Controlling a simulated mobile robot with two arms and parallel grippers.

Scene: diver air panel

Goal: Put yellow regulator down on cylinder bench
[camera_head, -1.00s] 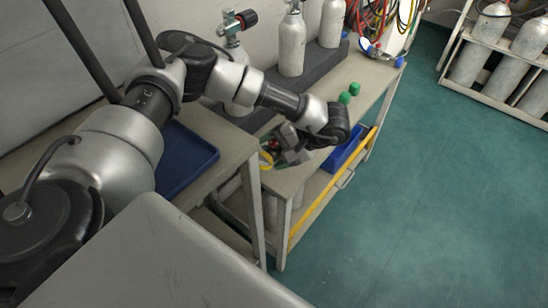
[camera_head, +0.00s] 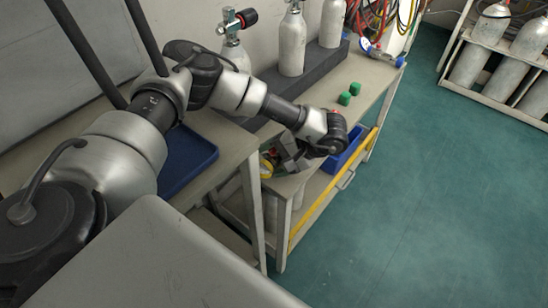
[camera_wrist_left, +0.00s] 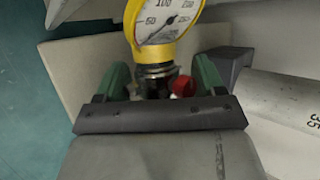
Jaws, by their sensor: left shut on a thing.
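The yellow regulator (camera_head: 266,167) is held in my left gripper (camera_head: 274,160) at the near end of the cylinder bench (camera_head: 312,98). In the left wrist view, its yellow-rimmed gauge (camera_wrist_left: 165,28) stands beyond the fingers. The green-padded fingers of my left gripper (camera_wrist_left: 161,82) are shut on its metal stem, and a red knob (camera_wrist_left: 183,86) shows beside the stem. In the head view the gripper and wrist partly hide the regulator. I cannot tell whether it touches the bench top. My right gripper is not in view.
Grey cylinders (camera_head: 292,42) stand on a dark block (camera_head: 318,69) at the bench's back. Two green caps (camera_head: 345,98) lie on the bench. A blue tray (camera_head: 190,160) lies on the left table. A cylinder rack (camera_head: 452,85) stands far right.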

